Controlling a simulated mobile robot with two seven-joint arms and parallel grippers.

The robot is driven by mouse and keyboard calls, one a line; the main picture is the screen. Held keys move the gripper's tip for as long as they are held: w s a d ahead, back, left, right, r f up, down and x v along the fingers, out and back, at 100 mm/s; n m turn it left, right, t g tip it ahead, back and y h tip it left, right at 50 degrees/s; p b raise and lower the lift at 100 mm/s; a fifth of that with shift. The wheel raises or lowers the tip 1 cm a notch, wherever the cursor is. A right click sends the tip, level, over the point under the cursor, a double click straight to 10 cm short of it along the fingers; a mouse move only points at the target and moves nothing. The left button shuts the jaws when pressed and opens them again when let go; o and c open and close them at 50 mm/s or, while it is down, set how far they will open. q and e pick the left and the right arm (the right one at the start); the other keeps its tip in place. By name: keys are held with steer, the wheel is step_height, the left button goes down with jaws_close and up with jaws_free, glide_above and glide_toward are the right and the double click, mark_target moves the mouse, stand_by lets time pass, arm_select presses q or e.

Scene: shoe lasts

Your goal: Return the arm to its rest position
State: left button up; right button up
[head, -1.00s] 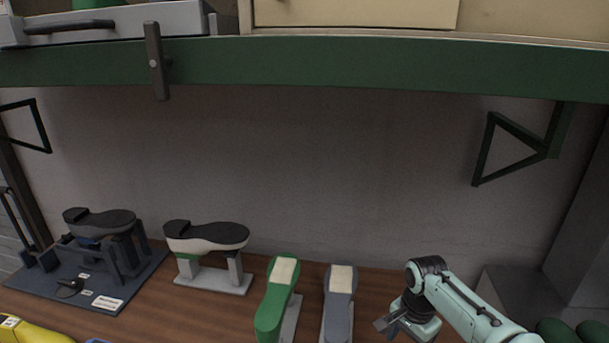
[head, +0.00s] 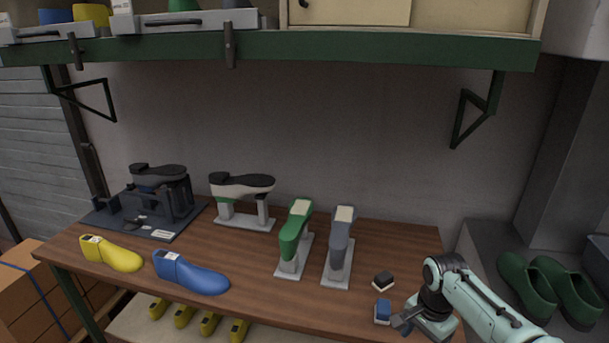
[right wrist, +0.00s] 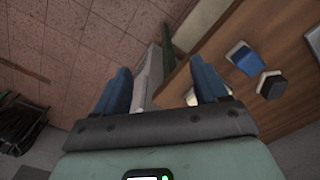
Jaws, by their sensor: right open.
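My right arm comes in from the lower right of the head view. Its gripper (head: 403,323) is beside the front right part of the wooden workbench (head: 345,308), close to a small blue-topped block (head: 382,311). In the right wrist view the gripper (right wrist: 161,75) has its two blue fingers spread wide with nothing between them. The floor and the bench edge show beyond the fingers. The blue block (right wrist: 245,58) and a dark-topped block (right wrist: 271,84) lie off to the right there. My left gripper is not in view.
The bench holds a yellow last (head: 112,254), a blue last (head: 190,273), green (head: 294,230) and grey (head: 340,233) lasts on stands, and a dark shoe fixture (head: 158,190). Green shoes (head: 527,285) are at right. A green-edged shelf (head: 330,53) hangs above.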

steer(key=s+a+f+n+y, duration=0.1)
steer(key=s+a+f+n, duration=0.1)
steer(key=f, duration=0.6)
steer(key=s+a+f+n+y, duration=0.1)
steer(key=s+a+f, duration=0.15)
steer(key=f, duration=0.55)
steer(key=s+a+f+n, duration=0.1)
steer(key=a+f+n, duration=0.1)
steer(key=f, duration=0.7)
steer(key=s+a+f+n, duration=0.1)
steer(key=s+f, duration=0.3)
steer(key=s, duration=0.4)
steer(key=s+a+f+n+y, duration=0.1)
steer(key=s+a+f, duration=0.2)
steer(key=s, duration=0.6)
steer(key=s+a+f+g, duration=0.1)
steer(key=s+a+f, duration=0.1)
steer(key=s+f, duration=0.4)
steer(key=shift+s+a+f+n+y, duration=0.3)
steer(key=shift+s+f+n, duration=0.1)
steer(key=shift+s, duration=0.8)
